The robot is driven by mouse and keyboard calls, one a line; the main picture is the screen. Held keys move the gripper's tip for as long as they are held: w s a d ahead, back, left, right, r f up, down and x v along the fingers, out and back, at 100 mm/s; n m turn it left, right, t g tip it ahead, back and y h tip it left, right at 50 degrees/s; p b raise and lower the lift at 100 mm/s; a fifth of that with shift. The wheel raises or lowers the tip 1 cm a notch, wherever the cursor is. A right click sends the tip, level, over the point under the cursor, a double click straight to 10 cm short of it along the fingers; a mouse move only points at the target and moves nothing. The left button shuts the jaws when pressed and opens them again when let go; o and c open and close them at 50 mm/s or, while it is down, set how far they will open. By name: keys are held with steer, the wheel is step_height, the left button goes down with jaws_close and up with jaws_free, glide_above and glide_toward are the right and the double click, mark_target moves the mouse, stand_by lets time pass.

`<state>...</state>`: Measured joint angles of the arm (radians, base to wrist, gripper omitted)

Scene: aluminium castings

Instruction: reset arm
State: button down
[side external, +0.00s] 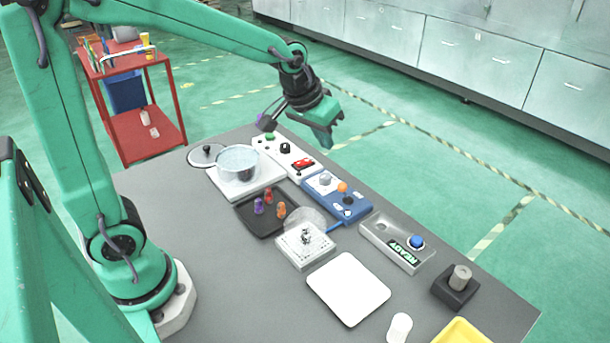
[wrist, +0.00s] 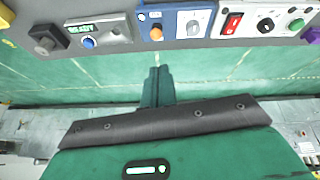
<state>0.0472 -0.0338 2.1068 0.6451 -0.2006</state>
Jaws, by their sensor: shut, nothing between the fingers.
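My green arm reaches across the grey table (side external: 190,235) from the left. My gripper (side external: 326,143) is shut and empty, held in the air beyond the far edge of the table, fingers pointing down. In the wrist view my gripper (wrist: 158,72) shows its two fingers together, with green floor behind them. Nothing is between or touching the fingers.
A white panel (side external: 268,148), a blue panel (side external: 322,205) and a grey panel with a READY display (side external: 375,240) line the far edge. A pot (side external: 238,168), black tray (side external: 243,218) and white plate (side external: 348,288) stand nearer. A red cart (side external: 147,137) stands behind.

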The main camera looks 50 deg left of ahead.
steer(key=s+a+r+m, duration=0.1)
steer(key=s+r, duration=0.1)
steer(key=s, duration=0.7)
steer(key=s+a+r, duration=0.1)
steer(key=s+r, duration=0.1)
steer(key=s, duration=0.7)
steer(key=shift+s+m+t, duration=0.4)
